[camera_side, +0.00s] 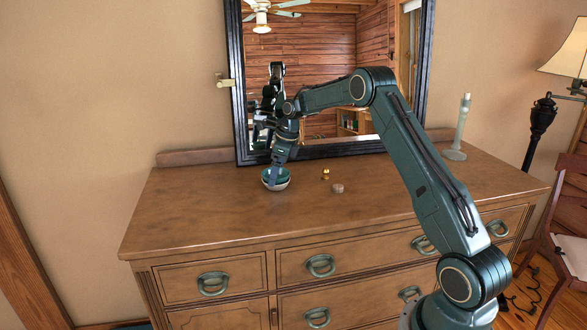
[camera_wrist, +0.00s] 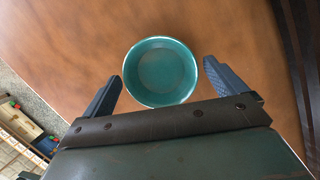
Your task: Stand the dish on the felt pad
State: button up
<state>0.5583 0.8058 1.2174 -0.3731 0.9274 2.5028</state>
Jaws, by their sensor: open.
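The dish (camera_side: 282,185) is a small round bowl, teal inside and pale outside, upright on the dresser top near the mirror. In the wrist view the dish (camera_wrist: 160,72) lies between the two blue-grey fingers, seen from above and empty. My gripper (camera_wrist: 163,74) is open, with a finger on each side of the dish and a visible gap to each. In the side view my gripper (camera_side: 274,176) reaches down at the dish; I cannot tell whether it touches the rim. I cannot make out a felt pad in either view.
A small brass piece (camera_side: 326,174) and a small brown round object (camera_side: 337,188) sit right of the dish on the dresser top (camera_side: 215,215). A framed mirror (camera_side: 240,100) stands behind. A pale candlestick (camera_side: 460,130) stands at the back right. The dresser's left part is clear.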

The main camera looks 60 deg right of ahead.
jog(key=v, duration=1.2)
jog(key=shift+r, duration=0.2)
dwell(0.4)
jog(key=s+a+r+n, duration=0.4)
jog(key=a+n, duration=0.1)
jog(key=a, duration=0.2)
jog(key=s+a+r+n+t, duration=0.1)
jog(key=s+a+r+n, duration=0.2)
jog(key=s+a+n, duration=0.3)
jog(key=s+a+r+n, duration=0.3)
jog(key=a+r+n, duration=0.1)
jog(key=a, duration=0.4)
jog(key=s+a+f+n, duration=0.2)
jog(key=s+n, duration=0.3)
jog(key=s, duration=0.2)
jog(key=s+a+f+n+t, duration=0.1)
jog(key=s+a+f+n, duration=0.1)
jog(key=s+n, duration=0.4)
jog(key=s+a+f+n+h, duration=0.1)
jog(key=s+a+f+n, duration=0.1)
jog(key=s+n, duration=0.3)
jog(key=shift+s+a+f+t, duration=0.35)
jog(key=shift+s+f, duration=0.45)
jog(key=shift+s, duration=0.7)
